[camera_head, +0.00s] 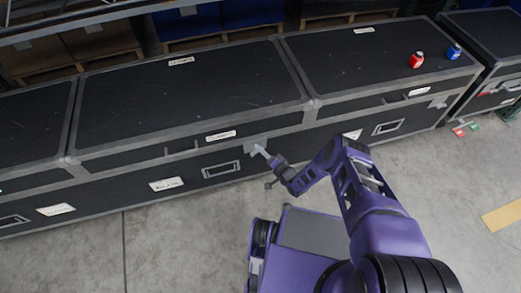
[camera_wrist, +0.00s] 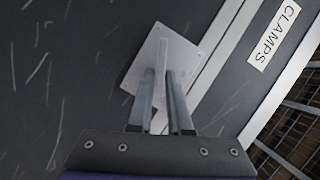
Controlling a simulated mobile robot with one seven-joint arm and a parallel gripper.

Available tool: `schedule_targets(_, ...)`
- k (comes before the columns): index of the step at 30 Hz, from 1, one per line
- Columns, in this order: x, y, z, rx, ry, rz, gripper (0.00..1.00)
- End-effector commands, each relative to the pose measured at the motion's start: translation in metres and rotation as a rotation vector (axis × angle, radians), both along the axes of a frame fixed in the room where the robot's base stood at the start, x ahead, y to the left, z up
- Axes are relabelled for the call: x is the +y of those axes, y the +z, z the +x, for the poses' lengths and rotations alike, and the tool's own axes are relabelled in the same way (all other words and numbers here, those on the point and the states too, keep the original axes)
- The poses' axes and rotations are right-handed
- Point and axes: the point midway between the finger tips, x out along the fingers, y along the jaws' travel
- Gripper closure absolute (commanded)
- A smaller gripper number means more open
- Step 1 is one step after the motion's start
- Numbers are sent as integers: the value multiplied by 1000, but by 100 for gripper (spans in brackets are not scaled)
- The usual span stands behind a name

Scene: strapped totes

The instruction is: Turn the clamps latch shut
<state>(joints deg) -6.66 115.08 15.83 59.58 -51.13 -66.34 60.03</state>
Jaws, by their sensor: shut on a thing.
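The clamps latch is a pale metal plate with a narrow raised bar, on the front of a black case. In the wrist view the latch plate (camera_wrist: 188,45) sits beside the pale edge strip near the CLAMPS label (camera_wrist: 274,35). My gripper (camera_wrist: 163,76) is shut on the latch bar, one finger on each side; the bar's lower part is partly hidden between the fingers. In the head view the latch (camera_head: 255,142) is on the case front, right of a white label (camera_head: 221,135) too small to read, with my gripper (camera_head: 263,152) against it.
The long black case (camera_head: 190,95) has more labels and recessed handles along its front. Another case (camera_head: 495,35) stands at far right.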

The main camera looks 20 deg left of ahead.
Motion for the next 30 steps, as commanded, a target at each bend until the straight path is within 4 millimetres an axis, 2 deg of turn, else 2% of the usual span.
schedule_targets(12,0,-2,1,93,1,156,100)
schedule_targets(28,0,-2,2,105,-1,178,100)
schedule_targets(29,0,-2,3,105,-2,179,81)
schedule_targets(30,0,-2,3,105,-1,178,74)
